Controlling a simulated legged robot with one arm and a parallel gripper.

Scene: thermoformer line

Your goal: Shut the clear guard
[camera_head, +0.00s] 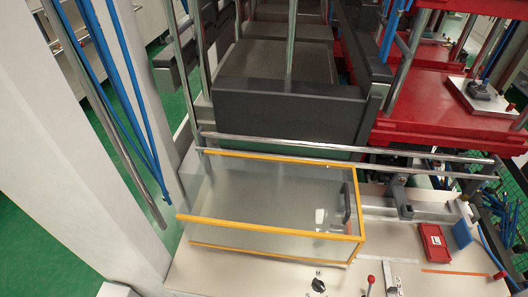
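The clear guard (272,228) is a see-through box with a yellow frame, left of centre on the pale machine table. Its back edge lies along two metal rails (420,153). It stands at the left part of the rails, and the stretch to its right is uncovered. A dark upright handle (346,203) shows at the guard's right end. My gripper is not in view.
The pale table (455,282) holds a red box (434,243), a red-knobbed lever (370,281) and a dark knob (318,285) in front. A metal bracket (401,197) stands right of the guard. Dark grey blocks (290,110) and red plates (415,127) stand behind the rails. A pale post (70,150) rises at left.

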